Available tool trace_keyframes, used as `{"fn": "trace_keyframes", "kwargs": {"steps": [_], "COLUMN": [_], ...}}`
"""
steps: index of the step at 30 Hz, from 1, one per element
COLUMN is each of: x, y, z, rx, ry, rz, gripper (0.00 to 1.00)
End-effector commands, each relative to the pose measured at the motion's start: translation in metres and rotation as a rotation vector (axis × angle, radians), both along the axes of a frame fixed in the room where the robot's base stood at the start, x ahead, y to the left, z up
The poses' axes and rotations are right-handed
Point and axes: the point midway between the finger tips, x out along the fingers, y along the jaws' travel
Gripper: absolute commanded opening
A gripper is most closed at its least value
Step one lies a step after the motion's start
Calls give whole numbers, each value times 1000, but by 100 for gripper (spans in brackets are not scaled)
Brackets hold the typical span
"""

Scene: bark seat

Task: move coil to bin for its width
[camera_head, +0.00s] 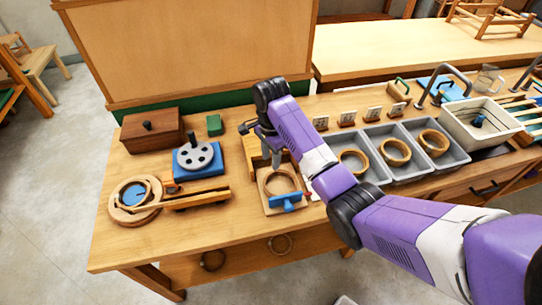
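A light wooden coil (267,185) lies in a square wooden fixture with a blue clamp (288,202) at the front middle of the bench. My gripper (270,160) points down just above the back of this fixture. Its fingertips are small and partly merge with the wood, so I cannot tell whether they are apart or touch the coil. Three grey bins stand side by side to the right: a left bin (376,178), a middle bin (408,172) and a right bin (460,157). Each bin holds a wooden coil. My forearm crosses in front of the left bin's near side.
Small label cards (347,118) stand behind the bins. A brown lidded box (153,130), a blue-based device with a grey disc (195,157) and a round wooden jig (118,212) are on the left. A white basin (480,128) is at the far right.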

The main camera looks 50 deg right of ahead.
Motion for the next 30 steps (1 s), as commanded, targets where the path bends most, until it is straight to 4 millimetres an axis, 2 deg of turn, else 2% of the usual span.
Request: {"fn": "trace_keyframes", "kwargs": {"steps": [9, 15, 27, 28, 30], "x": [-2, -1, -1, -1, -1], "y": [0, 0, 0, 0, 0], "z": [-44, -66, -73, -73, -72], "rx": [1, -1, 0, 0, 0], "ry": [4, 1, -1, -1, -1], "rz": [0, 1, 1, 1, 1], "gripper": [38, 38, 38, 36, 22]}}
